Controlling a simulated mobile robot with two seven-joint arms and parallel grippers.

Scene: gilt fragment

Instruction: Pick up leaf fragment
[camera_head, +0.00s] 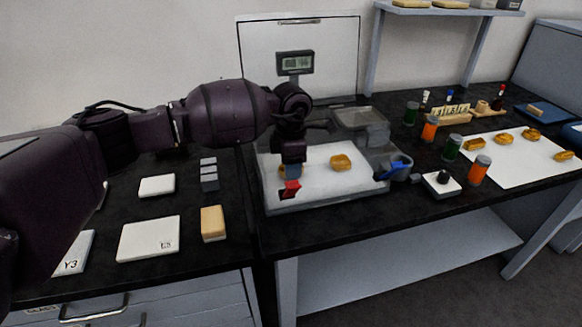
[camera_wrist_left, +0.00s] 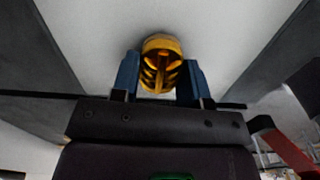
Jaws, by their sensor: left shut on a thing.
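My left gripper (camera_head: 290,172) reaches down over the white sheet in the shallow tray (camera_head: 315,203). In the left wrist view its two blue fingers are shut on a ribbed golden leaf fragment (camera_wrist_left: 161,64), which sits between the fingertips. In the head view this fragment is mostly hidden by the gripper. Whether it touches the sheet is hard to tell. A second golden fragment (camera_head: 340,162) lies on the sheet to the right of the gripper. My right gripper is not in view.
A blue object (camera_head: 398,168) lies at the tray's right edge. Green- and orange-capped jars (camera_head: 478,170) and a small white box with a black knob (camera_head: 441,184) stand further right. More golden pieces (camera_head: 502,138) lie on a white sheet there. White blocks (camera_head: 148,238) lie at left.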

